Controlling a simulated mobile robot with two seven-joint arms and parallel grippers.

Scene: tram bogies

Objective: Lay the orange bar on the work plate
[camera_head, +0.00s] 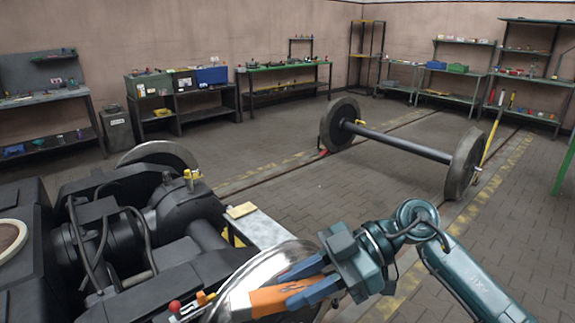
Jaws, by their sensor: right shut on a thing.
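My right gripper (296,284) comes in from the lower right, with its blue fingers shut on an orange bar (268,301). The bar points left, in front of a shiny wheel disc. The fingers cover its right part. A pale grey plate (265,231), which looks like the work plate, lies behind the wheel disc on the bogie, with a small tan block (241,210) at its left end. The bar appears apart from this plate, nearer to me. My left gripper is out of view.
The dark bogie (110,240) fills the lower left. The shiny wheel disc (252,275) stands close to the bar. A red-knobbed tool (175,306) and small orange pieces lie at the bottom. A wheelset (400,142) stands on the floor behind; shelves line the walls.

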